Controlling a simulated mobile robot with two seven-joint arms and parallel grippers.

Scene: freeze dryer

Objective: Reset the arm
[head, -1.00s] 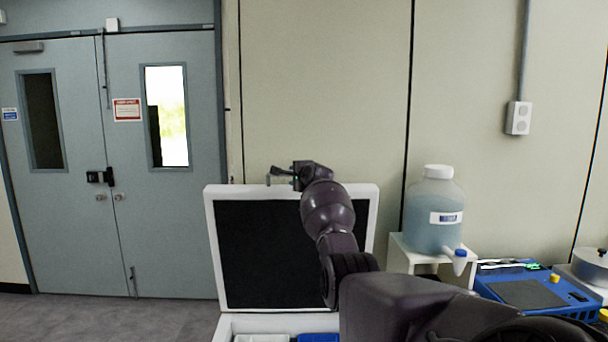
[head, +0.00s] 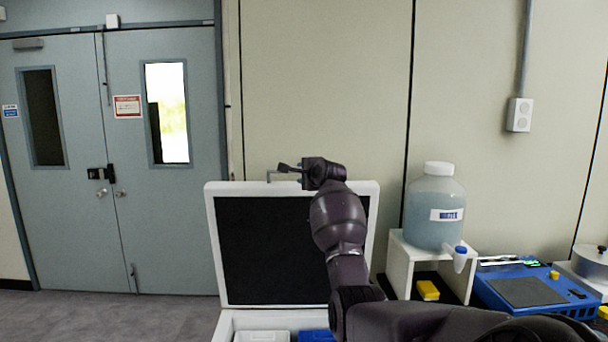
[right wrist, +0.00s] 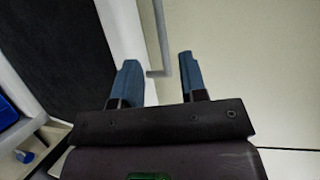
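My right gripper (head: 288,168) is above the top edge of the raised white lid (head: 212,250) with its dark inner panel. The right wrist view shows its two blue fingers (right wrist: 160,80) apart, with nothing held between them. A thin grey handle (head: 270,176) stands at the lid's top edge, close by the gripper. In the right wrist view the handle (right wrist: 161,40) appears between the finger lines; I cannot tell how far beyond the tips it lies. My left gripper is not in view.
The open white box below the lid holds a white container (head: 262,336) and a blue one (head: 316,336). At the right are a bottle with a tap (head: 432,190) on a white stand (head: 401,268), a yellow block (head: 428,290) and a blue device (head: 520,291). Grey doors (head: 120,220) are at the left.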

